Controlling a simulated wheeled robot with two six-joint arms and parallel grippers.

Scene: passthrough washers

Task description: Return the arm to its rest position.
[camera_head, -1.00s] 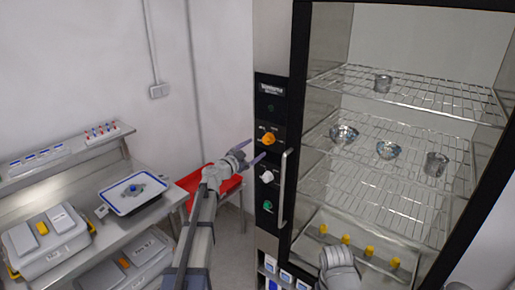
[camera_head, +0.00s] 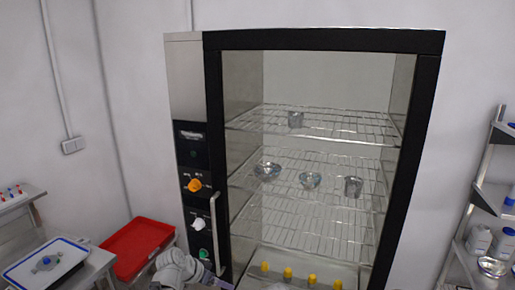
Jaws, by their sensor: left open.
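My left gripper (camera_head: 190,274) shows only in part at the bottom edge of the head view, in front of the lower left of the cabinet. It is open, and I see nothing held in it. The view's lower edge cuts it off. My right gripper is not in view.
The tall black-framed cabinet (camera_head: 325,40) stands open ahead, with metal bowls and cups on wire racks. Yellow-capped items stand in its bottom. A red tray (camera_head: 135,247) and a blue-rimmed white tray (camera_head: 25,274) are at lower left. A shelf (camera_head: 497,196) with bottles stands at right.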

